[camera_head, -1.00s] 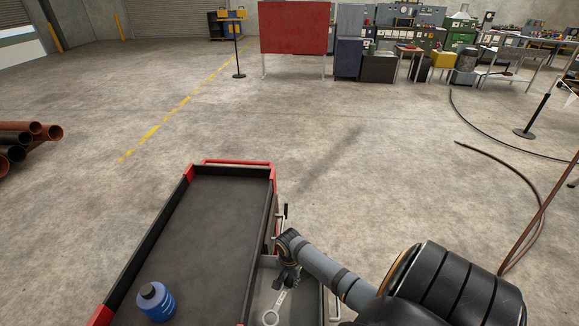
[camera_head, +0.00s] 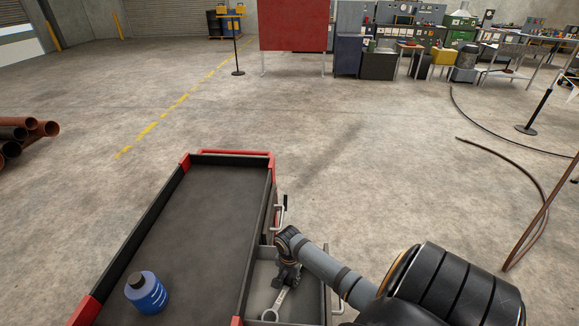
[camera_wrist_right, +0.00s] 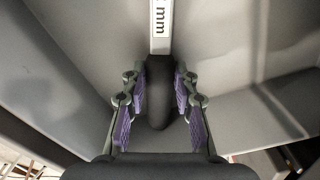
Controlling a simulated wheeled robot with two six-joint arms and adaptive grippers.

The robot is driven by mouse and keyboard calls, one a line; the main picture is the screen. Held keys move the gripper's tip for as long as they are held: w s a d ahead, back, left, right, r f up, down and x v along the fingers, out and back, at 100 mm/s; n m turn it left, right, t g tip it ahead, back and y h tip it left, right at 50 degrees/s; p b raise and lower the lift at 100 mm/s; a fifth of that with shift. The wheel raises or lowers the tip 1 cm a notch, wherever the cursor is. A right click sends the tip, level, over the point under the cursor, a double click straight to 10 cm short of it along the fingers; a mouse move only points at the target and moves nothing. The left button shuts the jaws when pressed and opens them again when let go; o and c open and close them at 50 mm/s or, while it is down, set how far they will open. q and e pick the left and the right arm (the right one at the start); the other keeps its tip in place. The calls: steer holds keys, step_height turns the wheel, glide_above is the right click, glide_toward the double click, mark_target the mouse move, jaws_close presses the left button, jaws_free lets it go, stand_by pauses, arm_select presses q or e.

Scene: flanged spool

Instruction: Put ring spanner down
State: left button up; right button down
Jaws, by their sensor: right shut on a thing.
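The ring spanner (camera_head: 275,305) is a pale metal bar with a ring end, low in the head view. It is over or in the open grey drawer (camera_head: 261,280) at the cart's right side; I cannot tell whether it touches the drawer floor. My right gripper (camera_head: 286,281) is shut on it, at the end away from the visible ring. In the right wrist view the spanner's shaft (camera_wrist_right: 160,28) carries an "mm" label, and the purple-padded fingers (camera_wrist_right: 160,105) flank a dark part. Grey drawer walls surround them. My left gripper is not in view.
The red and black cart (camera_head: 200,215) has a flat dark top with a blue bottle (camera_head: 148,293) at its near left. Drawer handles (camera_head: 281,212) stick out on its right side. Open concrete floor surrounds it. Pipes (camera_head: 25,138) lie far left.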

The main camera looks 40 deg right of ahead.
steer(key=shift+f, duration=0.35)
steer(key=c, duration=1)
jaws_free()
steer(key=shift+o, duration=0.2)
step_height(320, 180, up, 12)
steer(key=shift+s+a+f, duration=0.1)
